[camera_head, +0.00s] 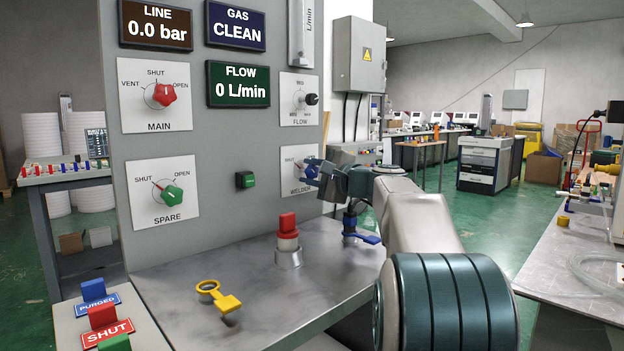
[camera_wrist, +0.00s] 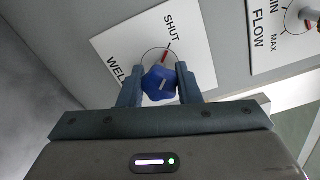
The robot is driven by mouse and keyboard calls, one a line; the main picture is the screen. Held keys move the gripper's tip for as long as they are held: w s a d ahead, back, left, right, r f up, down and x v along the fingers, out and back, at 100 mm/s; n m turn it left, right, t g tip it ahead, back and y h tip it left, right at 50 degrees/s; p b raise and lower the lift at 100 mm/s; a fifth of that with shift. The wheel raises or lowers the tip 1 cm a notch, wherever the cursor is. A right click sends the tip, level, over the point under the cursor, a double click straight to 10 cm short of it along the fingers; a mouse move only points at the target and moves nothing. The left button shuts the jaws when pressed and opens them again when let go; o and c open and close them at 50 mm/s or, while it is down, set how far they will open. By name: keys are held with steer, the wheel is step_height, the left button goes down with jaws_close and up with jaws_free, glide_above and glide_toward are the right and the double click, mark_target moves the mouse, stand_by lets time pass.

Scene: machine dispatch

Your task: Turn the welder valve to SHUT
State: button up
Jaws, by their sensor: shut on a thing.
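The blue welder valve knob (camera_wrist: 160,84) sits on a white plate (camera_wrist: 104,43) lettered SHUT and, partly hidden, WELDER. In the wrist view my gripper (camera_wrist: 159,88) is shut on the knob, one finger on each side. A red mark shows above the knob, towards the word SHUT; a short pale line shows on the knob's face. I cannot tell the exact knob setting. In the head view my gripper (camera_head: 318,173) reaches the welder plate (camera_head: 290,157) from the right and hides part of it.
The panel also has the red MAIN knob (camera_head: 164,95), green SPARE knob (camera_head: 172,195) and black FLOW knob (camera_head: 311,99). Displays read LINE 0.0 bar, GAS CLEAN and FLOW 0 L/min. A red-capped post (camera_head: 288,238) and yellow key-like piece (camera_head: 220,296) are on the bench below.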

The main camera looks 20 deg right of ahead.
stand_by(0.4)
steer(key=o, duration=1)
steer(key=shift+c, duration=0.2)
steer(key=p+v, duration=0.1)
steer(key=v, duration=1.1)
steer(key=shift+s+d, duration=0.15)
steer(key=shift+s, duration=0.2)
steer(key=shift+s+d+f, duration=0.1)
steer(key=shift+s+d, duration=0.1)
steer(key=shift+s, duration=0.3)
steer(key=shift+d, duration=0.1)
